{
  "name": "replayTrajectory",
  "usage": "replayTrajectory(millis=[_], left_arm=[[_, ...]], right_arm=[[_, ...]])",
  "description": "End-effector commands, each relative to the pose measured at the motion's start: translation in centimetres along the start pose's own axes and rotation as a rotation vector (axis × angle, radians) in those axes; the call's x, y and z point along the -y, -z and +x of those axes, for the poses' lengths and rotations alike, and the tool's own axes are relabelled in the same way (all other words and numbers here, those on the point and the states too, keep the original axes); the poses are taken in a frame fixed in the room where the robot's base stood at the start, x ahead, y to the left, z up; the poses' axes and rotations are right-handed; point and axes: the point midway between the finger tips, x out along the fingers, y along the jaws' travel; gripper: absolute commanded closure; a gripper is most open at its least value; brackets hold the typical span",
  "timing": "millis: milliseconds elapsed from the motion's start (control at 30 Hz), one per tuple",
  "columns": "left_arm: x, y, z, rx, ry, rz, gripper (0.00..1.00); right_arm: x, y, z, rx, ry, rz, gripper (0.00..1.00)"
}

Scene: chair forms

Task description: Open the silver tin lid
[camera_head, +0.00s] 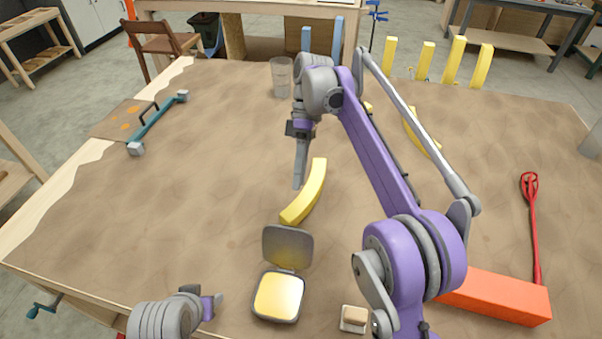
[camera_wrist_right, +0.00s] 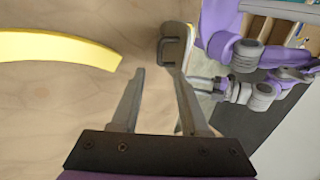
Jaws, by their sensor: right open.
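The silver tin (camera_head: 278,296) stands near the front edge of the table with its yellow-gold inside showing. Its silver lid (camera_head: 287,246) is hinged open and stands raised at the tin's far side. My right gripper (camera_head: 299,185) is open and empty, pointing down above the table beyond the lid, apart from it. In the right wrist view its two fingers (camera_wrist_right: 158,85) are spread, and the lid (camera_wrist_right: 172,50) shows ahead of them, edge-on. My left gripper (camera_head: 212,306) is low at the front, left of the tin; its finger opening is unclear.
A yellow curved piece (camera_head: 308,192) lies just beyond the lid. A small wood-topped block (camera_head: 354,317) is right of the tin, and an orange block (camera_head: 496,295) lies further right. A glass (camera_head: 281,78) stands at the back. The table's left middle is clear.

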Motion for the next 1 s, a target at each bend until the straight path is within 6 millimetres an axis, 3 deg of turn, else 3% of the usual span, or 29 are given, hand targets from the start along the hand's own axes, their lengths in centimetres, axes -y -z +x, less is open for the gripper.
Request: replayTrajectory(millis=[67, 200, 300, 700, 833, 1000], left_arm=[[0.00, -0.01, 0.00, 0.000, 0.000, 0.000, 0.50], [0.00, -0.05, 0.04, 0.000, 0.000, 0.000, 0.50], [0.00, -0.15, 0.12, 0.001, 0.000, 0.000, 0.50], [0.00, -0.74, 0.61, 0.007, 0.000, 0.000, 0.50], [0.00, -0.82, 0.68, 0.008, 0.000, 0.000, 0.50], [0.00, -0.87, 0.73, 0.008, 0.000, 0.000, 0.50]], right_arm=[[-0.01, 0.00, 0.01, 0.000, 0.000, 0.000, 0.57], [0.03, 0.00, 0.07, 0.000, -0.014, 0.051, 0.82], [0.04, -0.01, 0.26, -0.004, -0.058, 0.204, 1.00], [-0.41, -0.44, 0.79, -0.229, -0.319, 1.243, 1.00], [-0.52, -0.53, 0.71, -0.313, -0.349, 1.439, 1.00], [-0.68, -0.61, 0.83, -0.360, -0.360, 1.538, 1.00]])
